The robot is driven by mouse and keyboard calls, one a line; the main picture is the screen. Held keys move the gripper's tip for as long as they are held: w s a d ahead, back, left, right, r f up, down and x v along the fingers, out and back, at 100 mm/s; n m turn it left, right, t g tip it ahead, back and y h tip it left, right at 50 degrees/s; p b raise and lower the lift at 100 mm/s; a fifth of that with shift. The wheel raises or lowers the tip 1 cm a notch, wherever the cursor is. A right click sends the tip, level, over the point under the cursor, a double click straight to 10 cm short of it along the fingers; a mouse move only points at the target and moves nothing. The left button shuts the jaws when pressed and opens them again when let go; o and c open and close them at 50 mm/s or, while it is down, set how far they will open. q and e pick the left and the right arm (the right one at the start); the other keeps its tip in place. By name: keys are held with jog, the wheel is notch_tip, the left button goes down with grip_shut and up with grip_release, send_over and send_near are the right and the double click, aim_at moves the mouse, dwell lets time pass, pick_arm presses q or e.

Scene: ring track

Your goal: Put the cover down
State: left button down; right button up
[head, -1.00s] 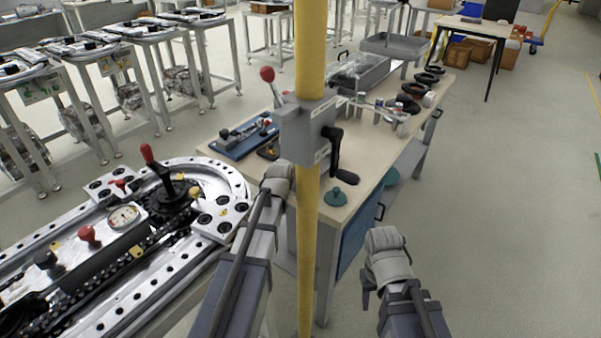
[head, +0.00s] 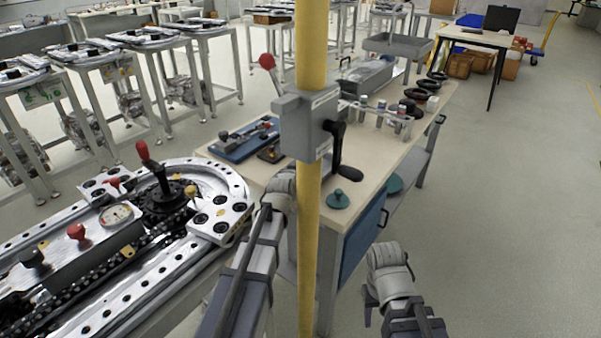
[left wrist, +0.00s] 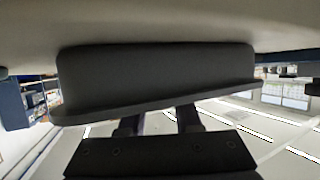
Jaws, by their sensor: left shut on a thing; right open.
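In the left wrist view my left gripper (left wrist: 158,121) is shut on a dark grey thing with a raised box-like part and a wide flange, seemingly the cover (left wrist: 155,78). A pale flat surface (left wrist: 290,25) lies close along its far side; whether they touch cannot be told. In the head view my left arm reaches to the near edge of the workbench (head: 265,172), beside the yellow post; its fingers and the held thing are hidden there. My right gripper (head: 370,300) is open and empty over the floor, right of the bench.
The yellow post (head: 311,230) with a grey crank box (head: 305,122) stands in front of the bench. The ring track (head: 110,270) is at left. On the bench are a teal knobbed disc (head: 338,199), a blue tray (head: 240,140) and several dark rings. The floor at right is clear.

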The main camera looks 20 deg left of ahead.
pick_arm(q)
jog(key=c, duration=0.9)
grip_release()
jog(key=shift+f, duration=0.1)
jog(key=shift+s+r+p, duration=0.1)
jog(key=shift+r+p, duration=0.15)
jog(key=shift+p, duration=0.05)
jog(key=p+v, duration=0.4)
jog(key=v, duration=0.7)
jog(key=shift+s, duration=0.4)
